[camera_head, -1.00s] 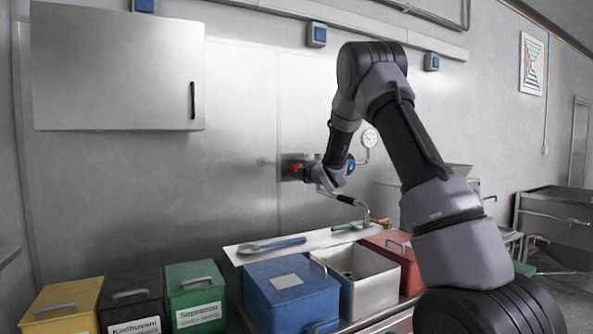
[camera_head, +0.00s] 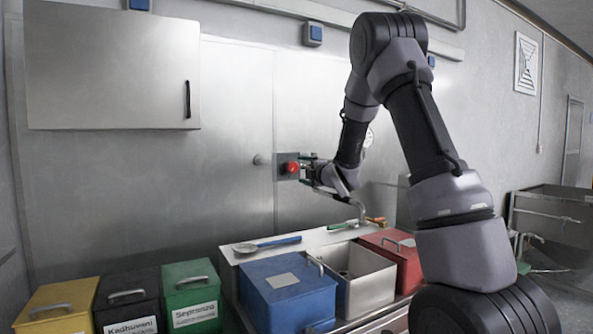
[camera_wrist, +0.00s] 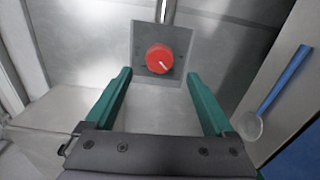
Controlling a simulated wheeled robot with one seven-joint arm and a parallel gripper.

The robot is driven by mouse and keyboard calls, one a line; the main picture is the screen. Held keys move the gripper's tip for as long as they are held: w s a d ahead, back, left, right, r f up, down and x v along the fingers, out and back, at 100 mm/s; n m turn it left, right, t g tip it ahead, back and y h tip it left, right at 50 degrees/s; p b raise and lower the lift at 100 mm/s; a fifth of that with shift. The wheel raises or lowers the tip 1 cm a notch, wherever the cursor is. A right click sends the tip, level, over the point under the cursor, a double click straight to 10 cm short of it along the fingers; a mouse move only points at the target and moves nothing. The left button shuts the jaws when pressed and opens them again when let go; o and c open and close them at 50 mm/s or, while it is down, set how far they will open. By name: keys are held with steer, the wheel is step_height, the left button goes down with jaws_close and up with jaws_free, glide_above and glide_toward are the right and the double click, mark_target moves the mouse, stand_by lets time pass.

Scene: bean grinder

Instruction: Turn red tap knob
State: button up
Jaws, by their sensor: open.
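The red tap knob (camera_head: 291,168) sits on a grey square plate (camera_head: 284,158) on the metal wall, left of my gripper in the head view. In the wrist view the round red knob (camera_wrist: 159,58) faces the camera and bears a short white mark. My gripper (camera_wrist: 158,90) is open, its two green fingers apart with nothing between them. The knob lies beyond the fingertips, about midway between them, and the fingers look apart from it. In the head view my gripper (camera_head: 307,169) is small, just right of the knob.
A sink basin (camera_head: 362,284) stands below, with a blue box (camera_head: 287,299) to its left and a red box (camera_head: 397,247) to its right. A blue-handled spoon (camera_head: 270,243) lies on the ledge.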

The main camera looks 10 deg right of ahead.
steer(key=v, duration=0.2)
steer(key=shift+s+d, duration=0.1)
steer(key=shift+s, duration=0.25)
steer(key=s+d+r+m+g+h, duration=0.2)
steer(key=s+d+r+m+h, duration=0.15)
steer(key=s+m, duration=0.35)
steer(key=s+d+r+m+g+h, duration=0.1)
steer(key=s+d+r+m+h, duration=0.2)
steer(key=s+m, duration=0.35)
steer(key=s+a+f+m+g+y, duration=0.1)
steer(key=s+m, duration=0.3)
steer(key=s, duration=0.5)
steer(key=s+a+f+m+g+y, duration=0.1)
steer(key=s+a+m+g, duration=0.1)
steer(key=s, duration=0.8)
steer(key=s+a+f+m+g+y, duration=0.1)
steer(key=s+m+g, duration=0.3)
steer(key=s+m, duration=0.3)
steer(key=s, duration=0.2)
steer(key=shift+s+a+f, duration=0.25)
steer(key=shift+s+f, duration=0.1)
steer(key=shift+s, duration=0.05)
